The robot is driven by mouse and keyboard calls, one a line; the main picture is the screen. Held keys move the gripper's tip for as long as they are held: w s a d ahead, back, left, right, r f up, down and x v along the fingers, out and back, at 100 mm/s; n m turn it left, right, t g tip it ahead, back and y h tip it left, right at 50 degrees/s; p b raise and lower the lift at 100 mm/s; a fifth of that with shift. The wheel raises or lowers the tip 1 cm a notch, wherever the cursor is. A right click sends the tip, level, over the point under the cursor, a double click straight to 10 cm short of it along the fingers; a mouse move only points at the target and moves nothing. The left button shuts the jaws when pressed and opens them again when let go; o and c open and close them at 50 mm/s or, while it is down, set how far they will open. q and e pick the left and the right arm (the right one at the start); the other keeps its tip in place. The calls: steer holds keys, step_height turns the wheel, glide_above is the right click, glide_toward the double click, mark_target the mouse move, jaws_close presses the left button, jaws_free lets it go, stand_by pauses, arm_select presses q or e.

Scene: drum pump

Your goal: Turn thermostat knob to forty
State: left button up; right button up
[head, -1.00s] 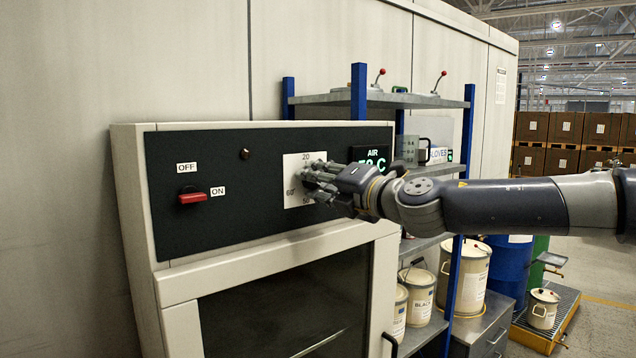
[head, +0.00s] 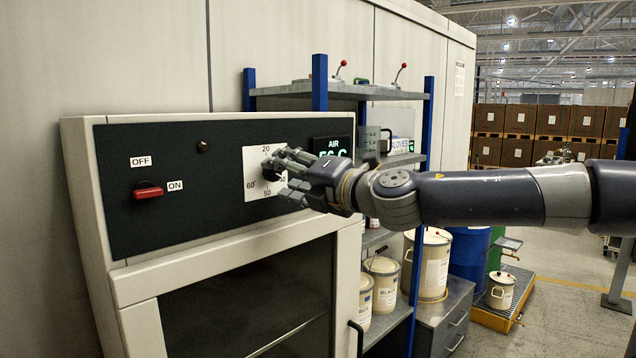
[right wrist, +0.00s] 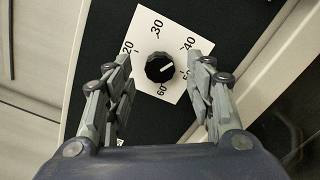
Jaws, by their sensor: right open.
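The thermostat knob (right wrist: 160,67) is round and black with a white pointer mark. It sits on a white square dial plate (head: 256,158) marked with numbers from 20 to 60. In the right wrist view the pointer faces the side between 40 and 50. The left gripper is not in view.
The black control panel (head: 110,219) also has a red switch (head: 148,193) near the ON label and a partly hidden AIR display (head: 330,147). An oven door (head: 250,300) is below. A blue-post shelf (head: 428,110) with cans stands to the right.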

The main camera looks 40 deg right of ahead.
steer(key=s, duration=0.9)
steer(key=shift+d, duration=0.4)
steer(key=shift+s, duration=0.1)
